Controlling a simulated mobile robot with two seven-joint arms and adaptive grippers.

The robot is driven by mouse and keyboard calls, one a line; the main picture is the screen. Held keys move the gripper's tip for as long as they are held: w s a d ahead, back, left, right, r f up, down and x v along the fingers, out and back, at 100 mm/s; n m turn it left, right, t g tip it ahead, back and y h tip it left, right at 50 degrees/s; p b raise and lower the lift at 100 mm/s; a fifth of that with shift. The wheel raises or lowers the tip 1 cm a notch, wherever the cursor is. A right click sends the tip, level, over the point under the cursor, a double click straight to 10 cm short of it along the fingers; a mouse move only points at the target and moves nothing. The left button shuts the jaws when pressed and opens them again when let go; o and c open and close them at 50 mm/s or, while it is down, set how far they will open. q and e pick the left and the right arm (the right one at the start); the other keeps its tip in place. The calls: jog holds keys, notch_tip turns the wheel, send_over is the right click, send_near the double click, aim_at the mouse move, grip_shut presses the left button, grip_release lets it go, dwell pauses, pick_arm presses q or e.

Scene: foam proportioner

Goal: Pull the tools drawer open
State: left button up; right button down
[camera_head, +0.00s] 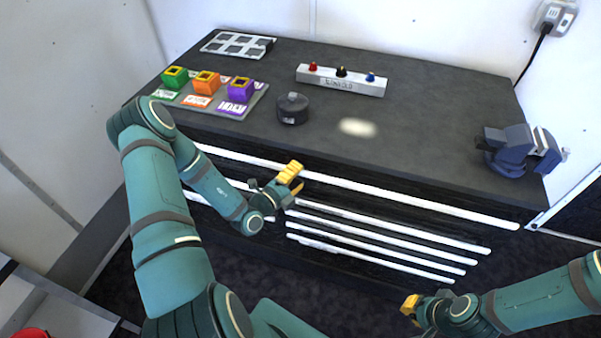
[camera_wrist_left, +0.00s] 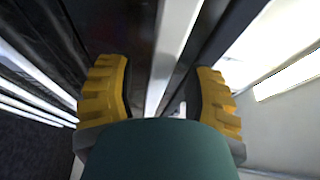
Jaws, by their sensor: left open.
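The black workbench has a front of drawers with long white bar handles; no label shows which is the tools drawer. My left gripper (camera_head: 290,173) is at the drawer front, near the long upper bar handle (camera_head: 400,203). In the left wrist view its yellow fingers (camera_wrist_left: 161,95) are open, with a white bar (camera_wrist_left: 174,50) running between them; contact cannot be told. The drawers look shut. My right gripper (camera_head: 411,305) is in front of the bench at lower right, away from the handles; its finger gap is not clear.
On the bench top (camera_head: 430,130) are green, orange and purple cubes (camera_head: 207,83) on a tray, a dark round container (camera_head: 292,108), a grey bar with coloured knobs (camera_head: 342,80), a slotted grey tray (camera_head: 238,44) and a blue vise (camera_head: 520,150). Several lower handles (camera_head: 400,240) run below.

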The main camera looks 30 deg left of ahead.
pick_arm(q)
jog(key=shift+w+d, duration=0.15)
jog(key=shift+w, duration=0.65)
jog(key=shift+o, duration=0.2)
grip_shut()
